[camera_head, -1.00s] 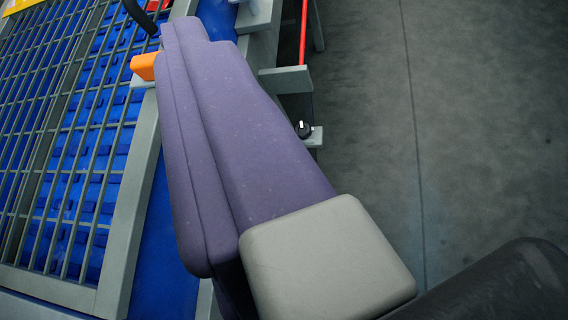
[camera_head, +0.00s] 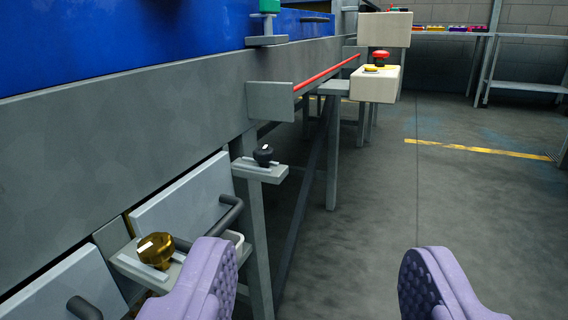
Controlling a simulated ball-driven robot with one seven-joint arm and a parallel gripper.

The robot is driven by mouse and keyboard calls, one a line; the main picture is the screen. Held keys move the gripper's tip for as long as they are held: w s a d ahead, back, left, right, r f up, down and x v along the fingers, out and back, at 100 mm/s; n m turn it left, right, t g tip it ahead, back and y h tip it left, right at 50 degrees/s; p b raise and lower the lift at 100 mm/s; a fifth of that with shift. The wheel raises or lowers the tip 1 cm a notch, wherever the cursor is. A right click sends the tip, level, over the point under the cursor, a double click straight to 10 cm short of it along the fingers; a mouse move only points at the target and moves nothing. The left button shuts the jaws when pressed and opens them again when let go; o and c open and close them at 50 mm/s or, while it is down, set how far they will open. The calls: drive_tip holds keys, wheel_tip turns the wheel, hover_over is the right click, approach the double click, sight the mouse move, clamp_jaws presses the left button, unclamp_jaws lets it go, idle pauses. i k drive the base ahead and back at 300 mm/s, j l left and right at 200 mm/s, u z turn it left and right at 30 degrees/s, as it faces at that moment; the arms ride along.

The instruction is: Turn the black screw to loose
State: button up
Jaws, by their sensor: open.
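The black screw (camera_head: 263,154) is a small dark knob with a white mark on top. It stands on a small grey bracket (camera_head: 262,173) at the side of the machine, left of the picture's middle. My gripper (camera_head: 318,275) is open and empty, its two purple padded fingers wide apart at the bottom of the view. The screw lies beyond the fingers, above and a little left of the gap, and nothing touches it. A brass-coloured knob (camera_head: 156,249) with a white mark sits on a nearer bracket, just left of the left finger.
Dark handles (camera_head: 229,215) are on grey panels at lower left. A red rod (camera_head: 327,72) runs along the machine beyond a grey plate (camera_head: 284,101). The floor on the right is clear.

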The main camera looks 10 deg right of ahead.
sight(263, 154)
drive_tip(key=i, duration=0.95)
